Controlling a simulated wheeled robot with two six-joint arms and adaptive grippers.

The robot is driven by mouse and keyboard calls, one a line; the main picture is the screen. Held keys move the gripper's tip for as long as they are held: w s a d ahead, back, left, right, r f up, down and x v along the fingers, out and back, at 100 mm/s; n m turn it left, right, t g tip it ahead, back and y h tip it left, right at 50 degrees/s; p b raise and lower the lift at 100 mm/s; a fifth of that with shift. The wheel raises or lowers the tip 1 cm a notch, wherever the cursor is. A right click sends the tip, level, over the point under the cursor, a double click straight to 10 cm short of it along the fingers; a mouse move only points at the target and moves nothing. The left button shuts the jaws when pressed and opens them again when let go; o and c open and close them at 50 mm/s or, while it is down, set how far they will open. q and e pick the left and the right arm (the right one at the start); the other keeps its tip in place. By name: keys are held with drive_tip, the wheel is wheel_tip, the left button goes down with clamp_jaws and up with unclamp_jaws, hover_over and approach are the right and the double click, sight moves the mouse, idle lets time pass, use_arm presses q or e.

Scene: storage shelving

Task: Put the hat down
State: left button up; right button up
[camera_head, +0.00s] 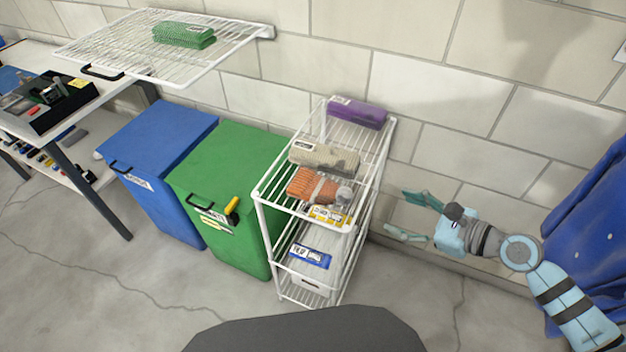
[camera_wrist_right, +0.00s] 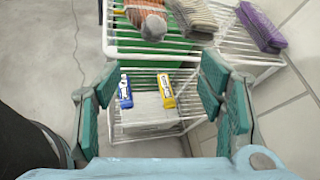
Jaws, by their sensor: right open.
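An orange knitted bundle (camera_head: 312,186) with a pale band and a grey end, which looks like the hat, lies on the top of the white wire rack (camera_head: 262,196). It also shows at the top edge of the right wrist view (camera_wrist_right: 147,18), partly cut off. My right gripper (camera_head: 412,217) is open and empty, to the right of the rack and apart from it. In the right wrist view its spread fingers (camera_wrist_right: 158,85) frame the lower shelf with nothing between them. My left gripper is not in view.
A beige folded knit (camera_head: 325,158) and a purple one (camera_head: 358,111) share the rack top. Green (camera_head: 225,165) and blue (camera_head: 150,150) bins stand left of the rack. A wall shelf (camera_head: 120,50) holds a green bundle (camera_head: 184,36). Blue fabric (camera_head: 590,215) hangs at the right.

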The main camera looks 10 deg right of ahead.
sight(350, 197)
drive_tip(key=shift+y, duration=0.4)
drive_tip(key=b+x, duration=0.1)
drive_tip(key=x, duration=0.3)
drive_tip(key=b+x, duration=0.2)
drive_tip(key=x, duration=0.3)
drive_tip(key=a+r+b+x, duration=0.1)
drive_tip(key=x, duration=0.4)
drive_tip(key=shift+a+f+b, duration=0.15)
drive_tip(key=shift+a+b, duration=0.05)
drive_tip(key=shift+b, duration=0.2)
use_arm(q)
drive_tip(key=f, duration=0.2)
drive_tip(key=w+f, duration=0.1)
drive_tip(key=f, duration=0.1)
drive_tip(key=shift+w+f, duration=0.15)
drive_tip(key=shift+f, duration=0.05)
use_arm(e)
drive_tip(key=shift+s+d, duration=0.1)
drive_tip(key=c, duration=1.4)
